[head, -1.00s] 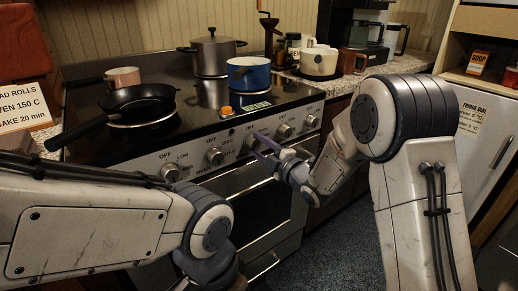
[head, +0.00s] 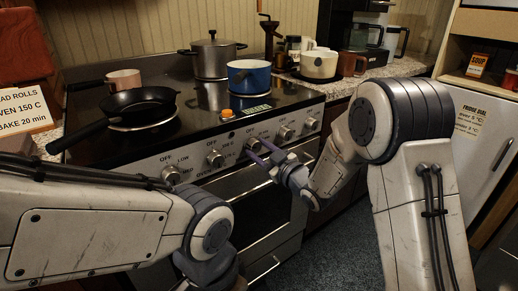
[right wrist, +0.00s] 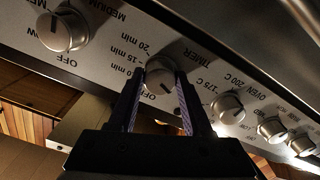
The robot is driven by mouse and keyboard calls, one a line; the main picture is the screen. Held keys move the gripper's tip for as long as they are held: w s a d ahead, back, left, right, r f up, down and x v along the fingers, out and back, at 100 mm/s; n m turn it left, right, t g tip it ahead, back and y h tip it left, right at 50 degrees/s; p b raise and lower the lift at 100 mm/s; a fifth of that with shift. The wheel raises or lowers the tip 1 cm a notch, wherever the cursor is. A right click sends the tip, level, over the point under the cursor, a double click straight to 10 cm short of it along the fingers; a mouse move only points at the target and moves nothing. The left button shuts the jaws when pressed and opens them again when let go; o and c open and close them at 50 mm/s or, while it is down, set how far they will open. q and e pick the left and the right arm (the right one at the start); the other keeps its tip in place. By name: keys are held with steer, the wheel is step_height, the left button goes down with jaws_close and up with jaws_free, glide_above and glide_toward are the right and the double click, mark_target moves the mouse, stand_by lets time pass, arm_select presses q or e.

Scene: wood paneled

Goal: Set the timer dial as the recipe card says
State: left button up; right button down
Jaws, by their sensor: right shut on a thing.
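The timer dial (right wrist: 160,77) is a round metal knob on the stove's front panel, with TIMER, OFF and minute labels around it. My right gripper (right wrist: 160,84) has its two fingers on either side of this knob, shut on it. In the head view the right gripper (head: 256,149) reaches the panel from the right and partly hides the dial. I cannot tell exactly where the dial's mark points. The recipe card (head: 28,109) at the left edge is partly cut off; it reads "OVEN 150 C" and "BAKE 20 min".
The oven knob (right wrist: 228,105) sits close beside the timer dial, and a burner knob (right wrist: 62,30) on its other side. A black pan (head: 138,103), a blue pot (head: 249,76) and a steel pot (head: 212,58) stand on the stovetop. A fridge card (head: 468,122) hangs at right.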

steer(key=shift+m, duration=0.7)
steer(key=shift+c, duration=1.6)
jaws_free()
steer(key=shift+d, duration=0.1)
steer(key=v, duration=1)
steer(key=shift+s+p, duration=0.2)
steer(key=shift+p, duration=0.1)
